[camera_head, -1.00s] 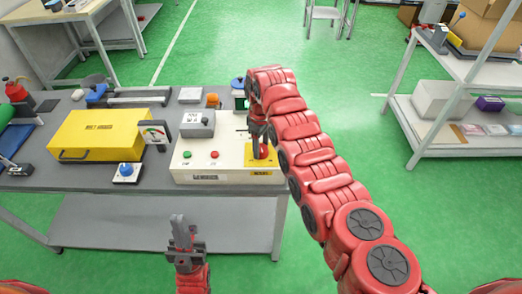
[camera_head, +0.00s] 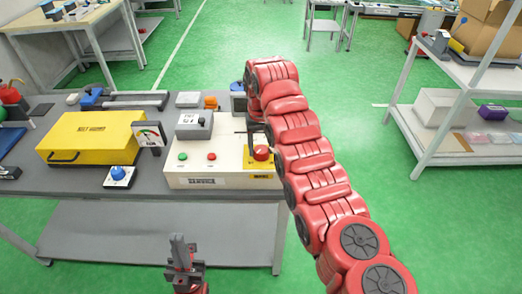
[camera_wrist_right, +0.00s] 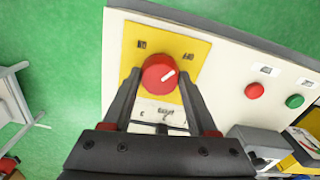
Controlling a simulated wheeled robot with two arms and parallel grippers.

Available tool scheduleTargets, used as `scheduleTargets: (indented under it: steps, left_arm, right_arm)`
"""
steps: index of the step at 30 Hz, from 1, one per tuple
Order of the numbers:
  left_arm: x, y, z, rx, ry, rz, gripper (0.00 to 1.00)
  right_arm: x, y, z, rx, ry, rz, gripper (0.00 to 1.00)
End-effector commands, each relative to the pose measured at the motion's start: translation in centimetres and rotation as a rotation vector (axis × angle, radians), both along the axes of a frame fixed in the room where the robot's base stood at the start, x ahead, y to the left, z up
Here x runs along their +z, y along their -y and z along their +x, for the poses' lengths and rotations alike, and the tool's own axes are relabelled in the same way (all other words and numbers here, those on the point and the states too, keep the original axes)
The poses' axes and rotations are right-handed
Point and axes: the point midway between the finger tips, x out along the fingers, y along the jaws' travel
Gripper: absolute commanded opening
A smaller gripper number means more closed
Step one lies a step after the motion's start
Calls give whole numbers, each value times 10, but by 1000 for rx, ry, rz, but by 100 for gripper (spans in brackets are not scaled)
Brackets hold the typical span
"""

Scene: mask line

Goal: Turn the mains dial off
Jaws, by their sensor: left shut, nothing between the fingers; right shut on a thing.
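The red mains dial (camera_head: 261,153) sits on a yellow plate (camera_head: 255,166) at the right end of a cream control box (camera_head: 220,168). In the right wrist view the dial (camera_wrist_right: 158,76) is between the fingers of my right gripper (camera_wrist_right: 158,85), which is shut on it. Its white pointer mark points right and slightly up in that view, toward the right-hand label. Two small labels are on the plate; they appear upside down. My left gripper (camera_head: 180,250) is shut and empty, in front of the table and apart from the box.
The box also bears a green button (camera_head: 183,156), a red button (camera_head: 211,156) and a grey block (camera_head: 194,125). The floor to the right is clear up to a shelf (camera_head: 440,145).

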Motion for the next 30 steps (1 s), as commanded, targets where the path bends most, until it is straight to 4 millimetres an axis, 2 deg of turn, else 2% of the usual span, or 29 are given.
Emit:
scheduleTargets:
  steps: [12,27,28,30]
  left_arm:
    - [-10,0,0,0,0,0,0]
    - [-10,0,0,0,0,0,0]
    - [-10,0,0,0,0,0,0]
    - [-10,0,0,0,0,0,0]
  right_arm:
    - [0,0,0,-156,2,0,3]
    - [0,0,0,-171,2,0,3]
    - [0,0,0,-171,2,0,64]
    - [0,0,0,-171,1,0,77]
